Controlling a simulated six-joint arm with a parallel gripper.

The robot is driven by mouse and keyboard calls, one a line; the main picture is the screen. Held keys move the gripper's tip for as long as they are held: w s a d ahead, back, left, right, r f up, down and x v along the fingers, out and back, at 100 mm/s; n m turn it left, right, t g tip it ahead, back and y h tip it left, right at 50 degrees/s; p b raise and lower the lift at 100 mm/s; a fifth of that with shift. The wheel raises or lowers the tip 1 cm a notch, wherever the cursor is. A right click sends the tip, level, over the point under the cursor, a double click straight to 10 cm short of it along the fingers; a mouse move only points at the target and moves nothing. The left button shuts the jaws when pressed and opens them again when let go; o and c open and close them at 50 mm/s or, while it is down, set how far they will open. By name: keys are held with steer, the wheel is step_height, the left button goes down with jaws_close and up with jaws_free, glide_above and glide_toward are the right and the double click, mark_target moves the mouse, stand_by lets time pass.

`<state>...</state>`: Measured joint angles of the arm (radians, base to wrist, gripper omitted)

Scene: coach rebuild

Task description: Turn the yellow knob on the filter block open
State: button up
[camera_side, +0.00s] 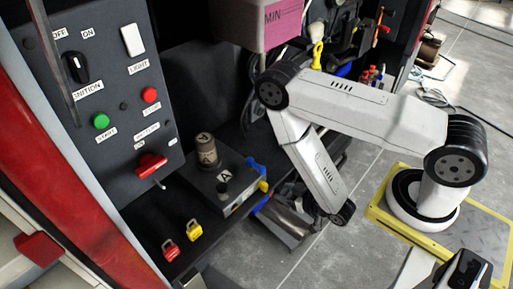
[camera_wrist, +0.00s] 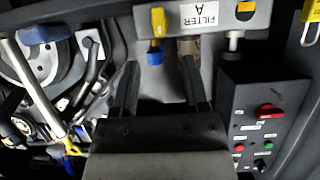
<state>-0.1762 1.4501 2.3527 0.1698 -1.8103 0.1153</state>
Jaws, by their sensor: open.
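The filter block (camera_side: 208,182) is a dark grey box with an "A" label on the ledge below the control panel. In the wrist view its pale face (camera_wrist: 222,17), marked FILTER A, runs along the top. The yellow knob (camera_wrist: 157,20) sticks out left of that label, with a blue part (camera_wrist: 155,58) below it. In the side view the yellow knob (camera_side: 263,186) is on the block's right side. My gripper (camera_wrist: 160,68) is open. Its fingers stand apart, pointing towards the block, with the blue part between their tips in the picture. Contact cannot be told.
The control panel (camera_side: 118,130) has a red switch (camera_side: 151,167) standing out near the block. Red (camera_side: 169,248) and yellow (camera_side: 194,230) padlocks lie on the ledge. A brown-capped cylinder (camera_side: 206,150) stands on the block. Hoses and metal parts (camera_wrist: 55,75) crowd the wrist view's left.

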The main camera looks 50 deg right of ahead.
mark_target(267, 186)
steer(key=shift+s, duration=0.3)
steer(key=shift+w+f, duration=0.1)
steer(key=shift+w, duration=0.05)
steer(key=shift+x, duration=3.8)
jaws_close()
